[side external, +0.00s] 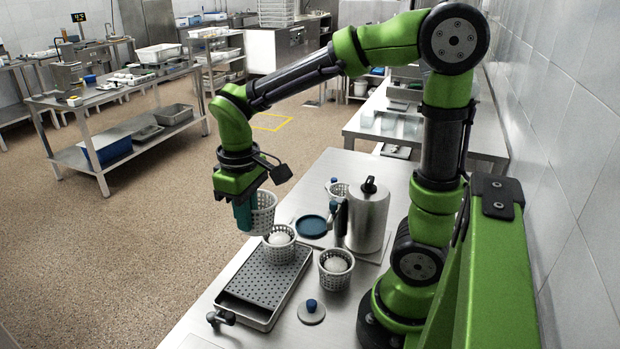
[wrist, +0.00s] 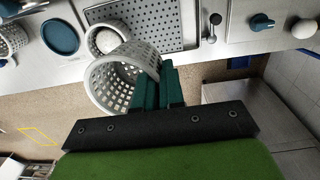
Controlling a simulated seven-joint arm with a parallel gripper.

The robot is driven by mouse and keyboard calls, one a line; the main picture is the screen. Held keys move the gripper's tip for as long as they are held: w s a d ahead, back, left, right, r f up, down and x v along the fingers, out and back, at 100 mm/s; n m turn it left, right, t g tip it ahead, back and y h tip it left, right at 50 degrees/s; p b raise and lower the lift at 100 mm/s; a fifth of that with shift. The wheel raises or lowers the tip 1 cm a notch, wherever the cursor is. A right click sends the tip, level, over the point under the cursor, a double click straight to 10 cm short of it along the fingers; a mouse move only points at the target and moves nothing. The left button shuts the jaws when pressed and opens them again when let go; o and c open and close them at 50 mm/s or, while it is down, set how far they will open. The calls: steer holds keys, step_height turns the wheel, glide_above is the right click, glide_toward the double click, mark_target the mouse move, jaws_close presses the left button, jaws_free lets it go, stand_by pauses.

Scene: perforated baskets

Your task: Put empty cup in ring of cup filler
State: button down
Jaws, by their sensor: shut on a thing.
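My gripper (side external: 243,214) is shut on the wall of a light grey perforated cup (side external: 264,214), held tilted in the air past the table's edge. In the wrist view the teal fingers (wrist: 157,90) grip its right side, and the held cup (wrist: 96,86) looks empty. Below and close by, a second perforated cup (side external: 280,256) with a white ball stands at the far end of a perforated drip tray (side external: 262,282). That cup also shows in the wrist view (wrist: 92,44), partly behind the held cup. I cannot tell which part is the filler's ring.
Another cup with a white ball (side external: 335,281) stands right of the tray. A steel canister (side external: 368,218), a teal disc (side external: 310,226) and a further cup (side external: 340,189) stand behind. A blue-knobbed lid (side external: 311,312) lies in front. A lever (side external: 220,317) projects at the tray's near end.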

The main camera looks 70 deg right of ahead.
steer(key=s+d+h, duration=0.1)
steer(key=s+d, duration=0.2)
steer(key=d, duration=1.7)
steer(key=shift+w+d+f, duration=0.1)
steer(key=shift+d+f, duration=0.1)
steer(key=shift+f, duration=3.3)
steer(key=shift+d+f, duration=0.2)
steer(key=shift+f, duration=3.25)
steer(key=shift+f, duration=0.6)
steer(key=c, duration=1.2)
jaws_free()
steer(key=shift+o, duration=0.2)
